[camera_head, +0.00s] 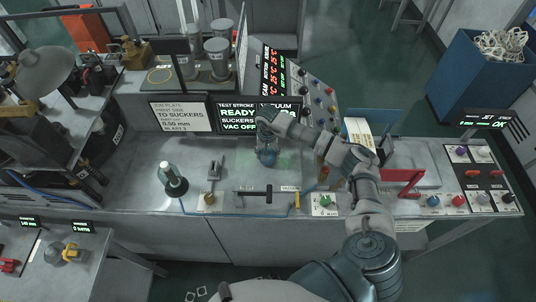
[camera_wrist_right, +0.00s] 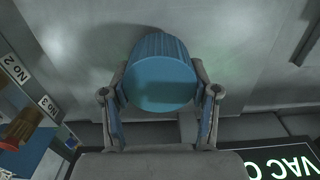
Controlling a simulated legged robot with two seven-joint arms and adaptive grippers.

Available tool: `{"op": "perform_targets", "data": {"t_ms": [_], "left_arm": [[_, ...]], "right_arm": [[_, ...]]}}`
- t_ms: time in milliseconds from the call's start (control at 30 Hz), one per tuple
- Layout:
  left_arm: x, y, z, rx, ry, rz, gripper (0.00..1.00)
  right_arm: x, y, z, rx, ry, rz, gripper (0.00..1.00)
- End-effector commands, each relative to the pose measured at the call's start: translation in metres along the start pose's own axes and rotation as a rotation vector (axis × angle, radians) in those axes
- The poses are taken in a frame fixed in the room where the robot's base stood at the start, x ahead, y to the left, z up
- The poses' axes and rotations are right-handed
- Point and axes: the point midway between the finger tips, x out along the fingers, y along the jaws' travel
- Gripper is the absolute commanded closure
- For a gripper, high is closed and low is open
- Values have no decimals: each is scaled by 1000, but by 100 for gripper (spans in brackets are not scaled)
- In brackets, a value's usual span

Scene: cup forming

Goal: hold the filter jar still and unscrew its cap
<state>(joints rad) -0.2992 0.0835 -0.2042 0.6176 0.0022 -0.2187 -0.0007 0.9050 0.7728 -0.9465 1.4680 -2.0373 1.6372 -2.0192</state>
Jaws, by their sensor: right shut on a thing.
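A blue ribbed cap (camera_wrist_right: 160,88) sits between the two fingers of my right gripper (camera_wrist_right: 162,115) in the right wrist view. The fingers touch it on both sides and its flat face is toward the camera. In the head view my right gripper (camera_head: 266,132) reaches over the bench from the right. A small bluish, glassy thing (camera_head: 267,158), seemingly the filter jar, shows just below it, partly covered by the gripper. I cannot tell whether the cap is still on the jar. My left gripper is not in view.
A clear-topped black-based piece (camera_head: 173,180), a T-shaped black handle (camera_head: 255,192) and a small stand (camera_head: 212,175) are on the bench left and front. Lit screens (camera_head: 237,117) stand behind the gripper. A red bracket (camera_head: 403,183) and button panel (camera_head: 482,180) lie right.

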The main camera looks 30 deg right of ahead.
Motion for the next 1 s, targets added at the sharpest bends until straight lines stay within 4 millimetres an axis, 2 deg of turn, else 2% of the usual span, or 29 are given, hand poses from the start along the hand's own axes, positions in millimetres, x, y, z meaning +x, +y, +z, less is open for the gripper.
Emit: {"op": "perform_targets", "data": {"t_ms": [100,400,433,500,833,1000], "left_arm": [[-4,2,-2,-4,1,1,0],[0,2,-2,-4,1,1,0],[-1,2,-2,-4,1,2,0],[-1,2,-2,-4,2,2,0],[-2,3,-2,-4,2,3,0],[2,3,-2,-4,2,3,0]], "right_arm": [[11,1,-1,1,-1,-1,82],[15,2,-2,0,0,-2,82],[14,2,-2,0,0,-2,33],[14,2,-1,0,-1,-2,15],[12,0,0,0,0,-1,15],[-3,1,-2,-1,4,-4,15]]}}
